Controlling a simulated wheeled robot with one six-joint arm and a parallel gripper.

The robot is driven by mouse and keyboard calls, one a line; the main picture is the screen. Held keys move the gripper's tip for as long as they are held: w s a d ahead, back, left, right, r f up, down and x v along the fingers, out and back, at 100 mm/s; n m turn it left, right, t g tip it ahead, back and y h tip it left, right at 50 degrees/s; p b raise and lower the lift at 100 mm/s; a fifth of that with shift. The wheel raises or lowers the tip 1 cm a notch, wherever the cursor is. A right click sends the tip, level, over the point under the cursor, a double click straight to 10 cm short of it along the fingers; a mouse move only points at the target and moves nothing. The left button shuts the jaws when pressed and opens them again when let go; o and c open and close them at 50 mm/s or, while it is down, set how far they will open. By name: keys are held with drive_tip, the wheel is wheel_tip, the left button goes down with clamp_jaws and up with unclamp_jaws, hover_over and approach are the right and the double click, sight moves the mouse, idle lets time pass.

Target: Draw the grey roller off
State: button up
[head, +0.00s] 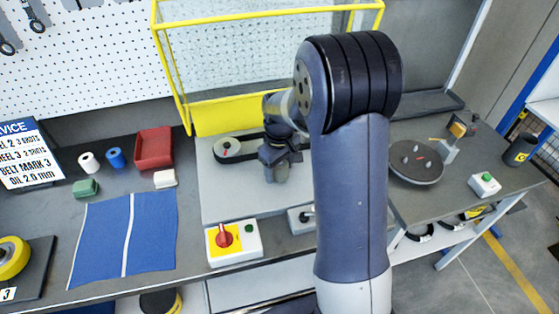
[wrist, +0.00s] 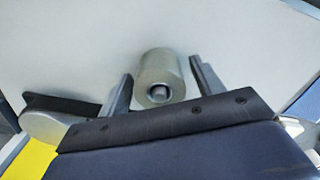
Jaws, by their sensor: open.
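The grey roller (wrist: 160,66) is a short cylinder with a darker pin in the hole of its near end. In the wrist view it stands out from a pale grey plate (wrist: 70,45). My gripper (wrist: 161,70) is open, with one finger on each side of the roller; a narrow gap shows on both sides. In the head view my gripper (head: 279,165) is over the grey plate (head: 225,195) in front of the yellow-framed guard. I cannot make out the roller there, as my wrist and arm cover that spot.
A black belt with a pulley (head: 229,149) is just left of my gripper. The yellow guard frame (head: 225,118) rises behind. A red-knob switch box (head: 229,240) stands in front. A blue cloth (head: 105,235) and a red bin (head: 154,147) lie left; a dark turntable (head: 415,165) is right.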

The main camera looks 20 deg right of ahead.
drive_tip(key=shift+c, duration=0.4)
drive_tip(key=c, duration=1.1)
drive_tip(key=shift+r, duration=0.15)
